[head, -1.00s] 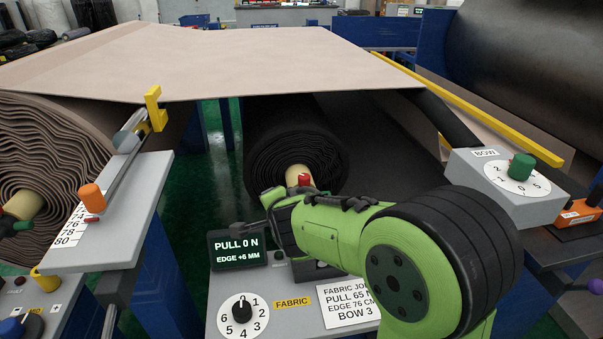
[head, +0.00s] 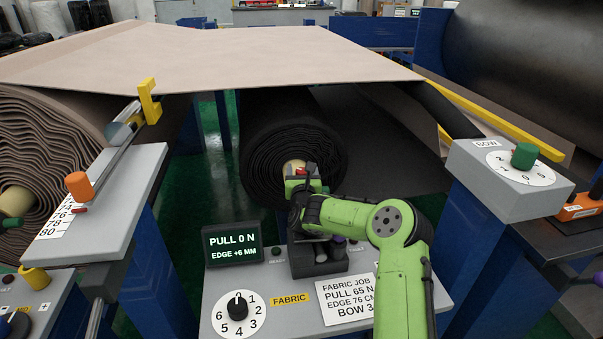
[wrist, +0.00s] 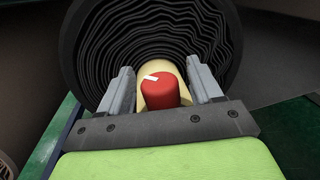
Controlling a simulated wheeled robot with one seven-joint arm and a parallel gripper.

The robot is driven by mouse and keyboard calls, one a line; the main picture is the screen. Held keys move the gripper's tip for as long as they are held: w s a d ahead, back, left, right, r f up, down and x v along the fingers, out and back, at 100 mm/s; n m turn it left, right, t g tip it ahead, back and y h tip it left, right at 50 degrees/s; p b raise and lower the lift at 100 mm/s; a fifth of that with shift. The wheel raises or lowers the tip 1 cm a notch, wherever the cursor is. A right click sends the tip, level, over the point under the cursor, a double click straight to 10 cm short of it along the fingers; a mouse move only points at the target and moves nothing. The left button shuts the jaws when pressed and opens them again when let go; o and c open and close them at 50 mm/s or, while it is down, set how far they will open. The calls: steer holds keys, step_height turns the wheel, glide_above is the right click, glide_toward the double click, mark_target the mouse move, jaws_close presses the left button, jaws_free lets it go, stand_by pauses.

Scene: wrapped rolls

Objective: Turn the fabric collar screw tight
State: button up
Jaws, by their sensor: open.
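The fabric collar screw is a red knob (wrist: 160,91) with a white mark, at the end of the pale yellow core (wrist: 160,70) of the black fabric roll (wrist: 105,45). In the wrist view the knob sits between the two grey fingers of my gripper (wrist: 160,88), with a gap on each side. My gripper is open, and I cannot see it touching the knob. In the head view my gripper (head: 301,178) is at the front end of the black roll (head: 285,130), and the red knob is partly hidden behind it.
Below my arm a panel holds a display (head: 233,243) reading PULL 0 N, EDGE +6 MM, a FABRIC dial (head: 238,311) and a job card (head: 347,300). A BOW dial box (head: 508,190) stands at right. A grey ledge (head: 105,200) with an orange knob (head: 79,186) stands at left.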

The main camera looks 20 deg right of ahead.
steer(key=shift+x, duration=1)
steer(key=c, duration=0.9)
steer(key=shift+c, duration=0.2)
